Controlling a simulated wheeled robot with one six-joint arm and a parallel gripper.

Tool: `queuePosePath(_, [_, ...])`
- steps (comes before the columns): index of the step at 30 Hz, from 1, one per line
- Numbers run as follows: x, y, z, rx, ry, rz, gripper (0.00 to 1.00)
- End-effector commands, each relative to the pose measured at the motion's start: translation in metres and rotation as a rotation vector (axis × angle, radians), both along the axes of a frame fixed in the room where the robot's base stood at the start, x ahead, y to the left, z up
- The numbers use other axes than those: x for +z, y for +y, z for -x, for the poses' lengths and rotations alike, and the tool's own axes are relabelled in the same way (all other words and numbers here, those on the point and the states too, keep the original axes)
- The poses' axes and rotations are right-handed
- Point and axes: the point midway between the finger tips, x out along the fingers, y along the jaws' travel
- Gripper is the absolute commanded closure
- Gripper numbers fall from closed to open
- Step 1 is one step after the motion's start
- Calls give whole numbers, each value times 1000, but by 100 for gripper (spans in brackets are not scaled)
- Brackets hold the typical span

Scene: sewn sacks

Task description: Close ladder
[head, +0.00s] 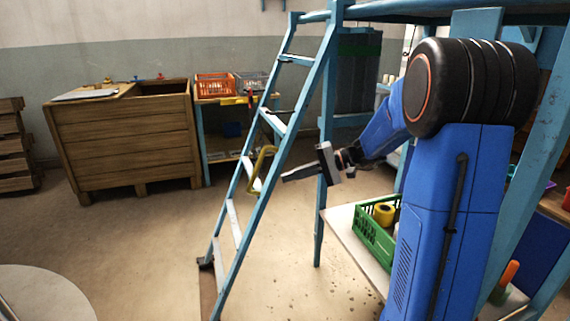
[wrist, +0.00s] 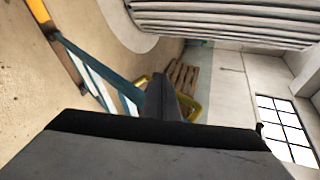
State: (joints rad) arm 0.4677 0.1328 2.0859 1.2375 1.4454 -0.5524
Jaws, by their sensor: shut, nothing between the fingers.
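The ladder (head: 270,185) is blue with pale treads. It stands slanted, its foot on the floor and its top by a blue frame (head: 400,10). A yellow handle (head: 262,168) sits on its near rail. My gripper (head: 284,178) is shut and empty, pointing left, with its fingertips just right of the handle. In the wrist view the shut fingers (wrist: 166,95) overlap the handle (wrist: 191,108), and part of the handle is hidden behind them. I cannot tell whether they touch it. The ladder (wrist: 100,75) runs along the left there.
A green crate (head: 376,240) with a yellow item stands on a pale shelf (head: 350,240) below my arm. A wooden chest (head: 125,140) and a blue bench with an orange crate (head: 215,85) stand at the back. The floor left of the ladder is clear.

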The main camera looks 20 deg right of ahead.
Motion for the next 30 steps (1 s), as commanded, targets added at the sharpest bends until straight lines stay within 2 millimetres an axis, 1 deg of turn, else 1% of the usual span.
queuePosePath(1, [-2,-15,-16,-26,-12,-43,100])
queuePosePath(6, [-4,-60,-57,-106,-76,-162,100])
queuePosePath(9, [-6,-83,-75,-148,-112,-214,100])
queuePosePath(12, [-7,-101,-86,-176,-139,-248,100])
queuePosePath(15, [-8,-110,-93,-193,-154,-268,100])
queuePosePath(17, [-8,-112,-95,-198,-159,-272,100])
queuePosePath(20, [-8,-108,-98,-199,-161,-275,100])
queuePosePath(23, [-8,-99,-104,-197,-161,-275,100])
queuePosePath(30, [-9,-64,-125,-196,-160,-274,100])
